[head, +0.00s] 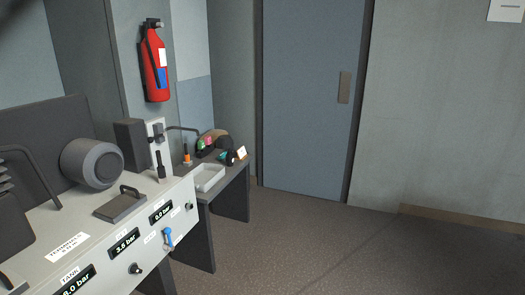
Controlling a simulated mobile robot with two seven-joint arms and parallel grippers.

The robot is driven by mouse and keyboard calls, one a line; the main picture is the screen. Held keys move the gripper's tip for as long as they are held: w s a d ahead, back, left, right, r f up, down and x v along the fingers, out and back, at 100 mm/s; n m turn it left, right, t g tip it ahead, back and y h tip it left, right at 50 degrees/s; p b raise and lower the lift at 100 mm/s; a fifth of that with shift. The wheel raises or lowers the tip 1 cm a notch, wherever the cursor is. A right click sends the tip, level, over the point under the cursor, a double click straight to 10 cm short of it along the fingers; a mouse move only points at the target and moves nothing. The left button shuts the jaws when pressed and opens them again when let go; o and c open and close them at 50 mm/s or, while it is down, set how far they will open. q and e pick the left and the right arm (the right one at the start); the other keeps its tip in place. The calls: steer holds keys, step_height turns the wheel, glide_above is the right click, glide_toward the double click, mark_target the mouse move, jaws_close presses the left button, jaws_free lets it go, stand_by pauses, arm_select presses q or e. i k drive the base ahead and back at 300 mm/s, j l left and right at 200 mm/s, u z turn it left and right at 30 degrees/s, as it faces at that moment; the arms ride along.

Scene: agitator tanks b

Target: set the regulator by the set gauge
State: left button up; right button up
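The pale control panel (100,258) slants across the lower left of the head view. Its middle display (124,243) reads about 3.5 bar; the small label above it, perhaps SET, is too small to be sure of. A display (161,212) to its right seems to read 0.0 bar. A partly cut display (73,281) under a TANK label seems to read 8.0 bar. A black knob (135,268) sits below the middle display; I cannot tell whether it is the regulator. A blue lever (168,239) and a small dark knob (188,207) are to its right. Neither gripper is in view.
A grey motor-like cylinder (93,163) and a dark handled lid (121,203) are on the panel's top. Beyond stands a dark side table (233,195) with a white tray (208,177) and small items. A fire extinguisher (154,62) hangs on a pillar. The floor at right is clear.

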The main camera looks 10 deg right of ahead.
mark_target(135, 269)
steer(key=i+l, duration=0.2)
steer(key=i, duration=0.25)
steer(key=i+l+z, duration=0.1)
steer(key=i, duration=0.3)
steer(key=i+l, duration=0.25)
steer(key=i, duration=0.2)
steer(key=i+l, duration=0.15)
steer(key=i, duration=0.3)
steer(key=u, duration=1.2)
steer(key=l+u, duration=0.15)
steer(key=u, duration=0.25)
steer(key=l+u, duration=0.2)
steer(key=u, duration=0.25)
steer(key=k+l+u, duration=0.1)
steer(key=l+u, duration=0.3)
steer(key=l, duration=0.9)
steer(key=k+l+u, duration=0.1)
steer(key=l, duration=0.35)
steer(key=k+l, duration=0.15)
steer(key=l, duration=0.3)
